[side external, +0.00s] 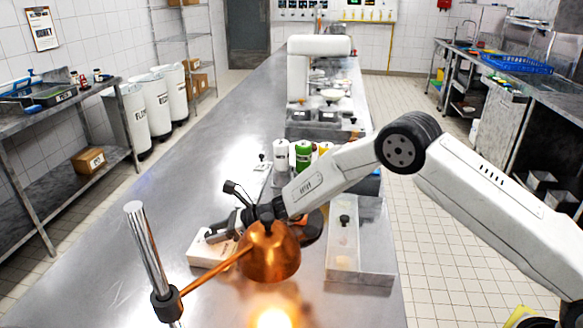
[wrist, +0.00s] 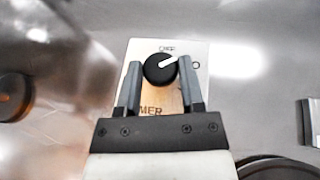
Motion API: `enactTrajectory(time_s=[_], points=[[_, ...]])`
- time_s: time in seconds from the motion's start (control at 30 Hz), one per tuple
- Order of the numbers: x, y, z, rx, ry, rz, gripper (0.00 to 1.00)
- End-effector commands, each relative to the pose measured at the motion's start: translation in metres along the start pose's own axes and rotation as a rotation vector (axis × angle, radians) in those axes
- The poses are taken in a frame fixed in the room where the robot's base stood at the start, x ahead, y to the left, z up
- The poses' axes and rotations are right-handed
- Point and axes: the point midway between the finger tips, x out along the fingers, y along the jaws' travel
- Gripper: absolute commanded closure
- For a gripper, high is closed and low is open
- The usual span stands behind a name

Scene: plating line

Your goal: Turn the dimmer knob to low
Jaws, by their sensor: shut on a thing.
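The dimmer is a pale box (side external: 205,250) lying on the steel counter, partly hidden by my gripper and the lamp. Its black round knob (wrist: 159,70) has a white pointer aimed to the upper right. Lettering above the knob seems to read OFF, and part of a word ending in MER shows below it. My gripper (wrist: 159,64) has a finger on each side of the knob and is shut on it. In the side view my gripper (side external: 228,222) reaches down over the box, and the knob is hidden there. A copper lamp (side external: 270,252) glows brightly underneath.
The lamp's chrome post (side external: 147,245) and copper arm stand close in front of my gripper. A clear bin (side external: 342,235) lies to the right. Bottles, one green (side external: 303,155), stand behind. The counter (side external: 195,170) is bare to the left.

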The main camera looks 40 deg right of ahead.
Motion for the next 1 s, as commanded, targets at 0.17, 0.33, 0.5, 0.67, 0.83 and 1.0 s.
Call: enactTrajectory(time_s=[0.17,0.33,0.5,0.67,0.83,1.0], points=[[0.0004,0.0008,0.002,0.02,-0.002,-0.048,1.0],[0.0001,0.0008,0.0016,0.025,0.0,-0.063,1.0],[0.0001,0.0007,0.0017,0.025,0.0,-0.063,1.0],[0.0001,0.0008,0.0016,0.025,0.0,-0.062,0.16],[0.0,0.0009,0.0009,0.025,0.001,-0.062,0.15],[-0.0004,0.001,0.0005,0.026,0.002,-0.061,0.15]])
